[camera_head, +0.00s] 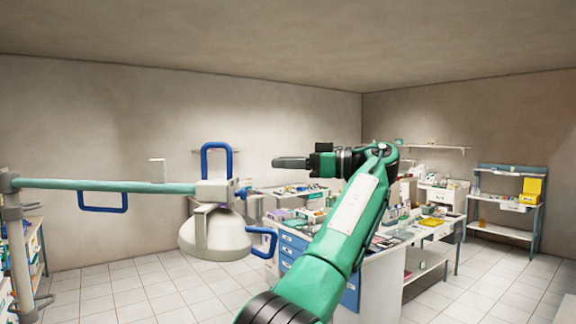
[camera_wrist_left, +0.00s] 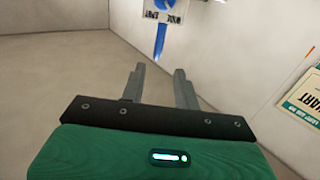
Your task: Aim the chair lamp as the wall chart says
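The chair lamp (camera_head: 215,236) is a white dome hanging from the end of a teal boom (camera_head: 105,186) in the head view. A blue loop handle (camera_head: 216,148) stands above the joint, and another blue handle (camera_head: 263,242) is on the dome's right side. My left gripper (camera_head: 278,162) points left, apart from the upper handle and to its right in the picture. In the left wrist view its two fingers (camera_wrist_left: 158,70) are spread with nothing between them. Part of a wall chart (camera_wrist_left: 306,98) shows at the right edge, cut off. My right gripper is not visible.
A third blue handle (camera_head: 103,208) hangs under the boom, which joins a grey post (camera_head: 14,240). Behind my arm are a cluttered bench with blue drawers (camera_head: 293,243) and a shelf rack (camera_head: 505,200). A white plate with upside-down lettering (camera_wrist_left: 165,12) shows in the wrist view.

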